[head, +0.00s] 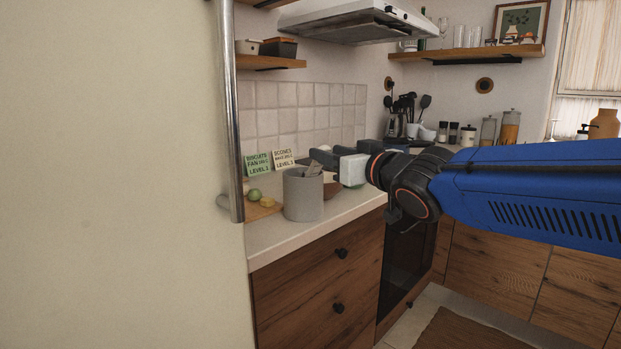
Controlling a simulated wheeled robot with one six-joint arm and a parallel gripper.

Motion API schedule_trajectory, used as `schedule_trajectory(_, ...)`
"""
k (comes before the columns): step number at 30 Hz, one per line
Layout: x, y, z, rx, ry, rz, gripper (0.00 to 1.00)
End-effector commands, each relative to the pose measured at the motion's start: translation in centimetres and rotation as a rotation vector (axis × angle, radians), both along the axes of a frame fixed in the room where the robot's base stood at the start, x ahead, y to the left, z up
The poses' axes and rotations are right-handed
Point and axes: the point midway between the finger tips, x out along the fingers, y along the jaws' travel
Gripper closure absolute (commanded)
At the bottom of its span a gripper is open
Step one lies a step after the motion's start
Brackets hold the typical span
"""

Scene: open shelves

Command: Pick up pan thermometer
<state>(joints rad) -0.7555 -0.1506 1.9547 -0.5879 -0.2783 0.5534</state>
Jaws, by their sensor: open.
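I cannot make out a pan thermometer for certain. A grey cylindrical crock (303,196) stands upright on the counter at the centre, and a small pale, flat-ended item (313,169) sticks up from its opening. Whether that item is the thermometer is unclear. My gripper (321,162) reaches in from the right, with its dark fingers pointing left just above and behind the crock's rim. It is open, and I see nothing held in it. My gripper and the crock hide part of the counter behind them.
A wooden board (262,211) with a green round fruit (254,195) lies left of the crock. Behind stand a green card (258,163) and a cream card (284,158). A tall cream door with a metal handle (231,110) fills the left. A range hood (357,22) hangs above.

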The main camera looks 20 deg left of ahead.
Motion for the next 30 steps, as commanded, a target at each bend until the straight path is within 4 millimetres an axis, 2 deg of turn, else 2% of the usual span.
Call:
schedule_trajectory(9,2.4,3.0,0.0,0.000,0.001,0.000,0.59)
schedule_trajectory(17,2.5,3.2,0.0,0.001,0.001,0.000,0.59)
schedule_trajectory(22,2.5,3.2,0.0,0.001,0.001,0.000,1.00)
schedule_trajectory(30,2.5,3.1,0.0,0.001,0.001,0.000,1.00)
